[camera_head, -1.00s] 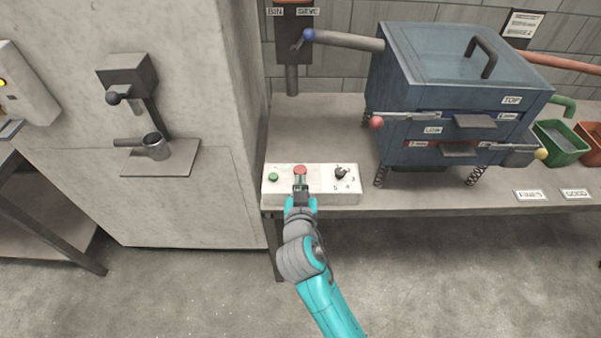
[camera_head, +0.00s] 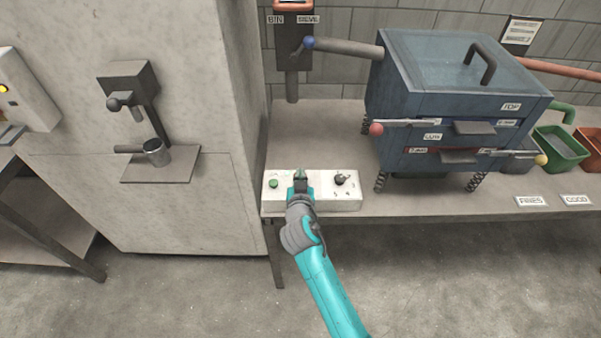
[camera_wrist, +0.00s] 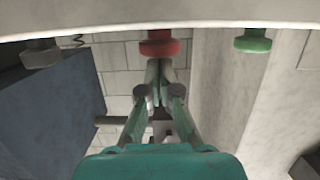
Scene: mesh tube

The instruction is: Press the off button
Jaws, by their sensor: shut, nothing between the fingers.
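The white control box (camera_head: 325,203) sits at the front left corner of the bench, with a green button (camera_head: 273,183) at its left and a dark knob (camera_head: 341,178) at its right. In the wrist view the red button (camera_wrist: 160,44) shows at the top middle, with the green button (camera_wrist: 252,41) to its right. My gripper (camera_head: 301,176) is shut and empty in front of the box's middle, hiding the red button in the head view. In the wrist view my gripper (camera_wrist: 160,70) has its fingertips right at the red button; I cannot tell whether they touch.
A blue sieve machine (camera_head: 450,105) on springs stands on the bench to the right. A dark lever box (camera_head: 293,45) is at the back. A concrete block with a small cup (camera_head: 156,152) on its shelf stands left. The floor in front is clear.

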